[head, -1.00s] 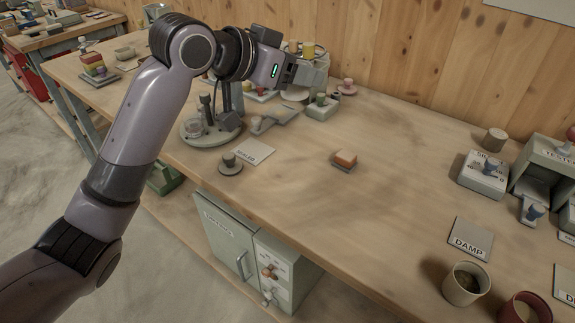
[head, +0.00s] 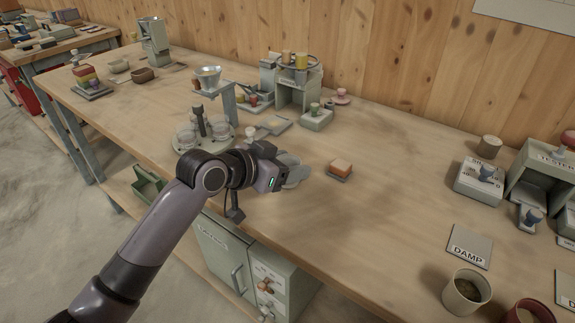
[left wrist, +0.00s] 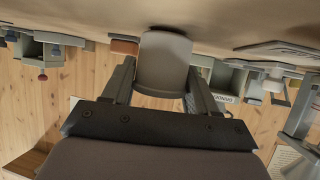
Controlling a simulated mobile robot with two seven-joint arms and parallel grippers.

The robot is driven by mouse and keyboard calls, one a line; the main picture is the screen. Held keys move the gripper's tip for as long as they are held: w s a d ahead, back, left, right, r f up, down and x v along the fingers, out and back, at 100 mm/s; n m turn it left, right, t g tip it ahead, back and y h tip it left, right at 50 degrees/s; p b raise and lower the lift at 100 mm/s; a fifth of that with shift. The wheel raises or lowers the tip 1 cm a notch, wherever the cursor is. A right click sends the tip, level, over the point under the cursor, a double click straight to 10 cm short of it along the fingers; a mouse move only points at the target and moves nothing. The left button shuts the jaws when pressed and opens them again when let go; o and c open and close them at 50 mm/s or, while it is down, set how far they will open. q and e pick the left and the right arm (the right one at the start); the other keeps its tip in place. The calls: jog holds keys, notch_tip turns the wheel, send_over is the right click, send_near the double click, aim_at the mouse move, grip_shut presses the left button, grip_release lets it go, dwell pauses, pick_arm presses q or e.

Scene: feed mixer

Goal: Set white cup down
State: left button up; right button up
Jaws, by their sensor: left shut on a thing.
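My left gripper (head: 290,172) is low over the front part of the bench, left of the orange-topped block (head: 341,168). In the left wrist view, the two fingers of the left gripper (left wrist: 160,90) are shut on the pale grey-white cup (left wrist: 163,65). The cup's far end overlaps the bench top in that view; I cannot tell whether it touches. In the head view the gripper and wrist mostly hide the cup. My right gripper is not in view.
A round stand with clear jars (head: 188,133) is left of the gripper. A DAMP plate (head: 470,247), a filled beige cup (head: 467,292) and a dark red cup (head: 530,312) are at the right. The bench (head: 350,225) is clear between.

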pick_arm(q)
jog(key=shift+f, duration=0.2)
jog(key=o, duration=1)
jog(key=shift+r, duration=0.15)
jog(key=v, duration=1.2)
jog(key=shift+p, duration=0.35)
